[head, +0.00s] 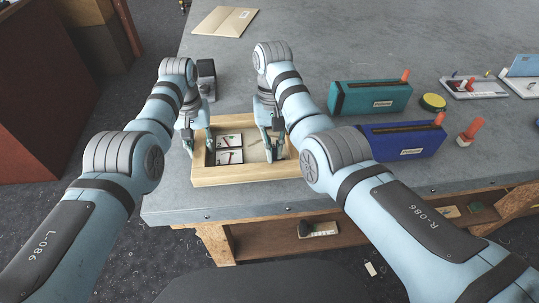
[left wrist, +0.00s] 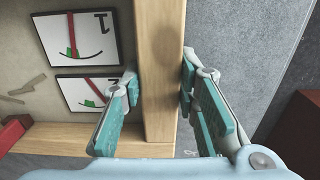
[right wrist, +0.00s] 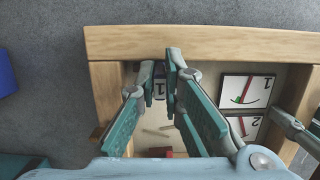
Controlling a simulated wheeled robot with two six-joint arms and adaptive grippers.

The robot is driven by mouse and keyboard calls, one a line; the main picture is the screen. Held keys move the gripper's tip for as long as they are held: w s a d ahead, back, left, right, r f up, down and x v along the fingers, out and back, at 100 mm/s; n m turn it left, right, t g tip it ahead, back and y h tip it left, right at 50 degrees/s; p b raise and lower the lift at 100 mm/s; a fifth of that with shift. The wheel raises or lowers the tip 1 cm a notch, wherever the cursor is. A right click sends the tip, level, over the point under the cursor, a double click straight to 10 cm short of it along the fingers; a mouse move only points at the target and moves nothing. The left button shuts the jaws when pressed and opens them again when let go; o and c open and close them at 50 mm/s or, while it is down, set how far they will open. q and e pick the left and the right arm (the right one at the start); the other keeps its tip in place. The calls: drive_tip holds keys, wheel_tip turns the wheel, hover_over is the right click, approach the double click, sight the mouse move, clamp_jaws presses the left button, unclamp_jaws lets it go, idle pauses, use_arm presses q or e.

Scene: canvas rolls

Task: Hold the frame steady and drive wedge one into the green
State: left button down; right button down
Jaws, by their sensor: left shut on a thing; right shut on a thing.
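The wooden frame (head: 240,178) lies on the grey bench with two white dial cards inside, card 1 (left wrist: 80,37) and card 2 (left wrist: 90,90). On card 1 the red needle's end is beside the green patch; I cannot tell whether it is inside it. My left gripper (left wrist: 160,80) has its fingers on both sides of one frame bar. My right gripper (right wrist: 168,58) is inside the frame by the opposite side, its fingers nearly together on a thin piece, apparently wedge one, mostly hidden. Pale slivers (right wrist: 160,130) and a dark red block (right wrist: 158,152) lie inside the frame.
A teal box (head: 370,97), a blue box (head: 405,142) and a yellow-lidded tin (head: 433,102) stand right of the frame. A dark device (head: 206,78) stands behind my left gripper. Cardboard (head: 224,21) lies at the back. The bench's middle is clear.

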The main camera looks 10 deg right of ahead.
idle(0.4)
drive_tip(key=c, duration=1.6)
unclamp_jaws()
drive_tip(key=shift+c, duration=0.2)
wheel_tip(320, 180, up, 7)
drive_tip(key=w, duration=0.1)
drive_tip(key=shift+w+r, duration=0.2)
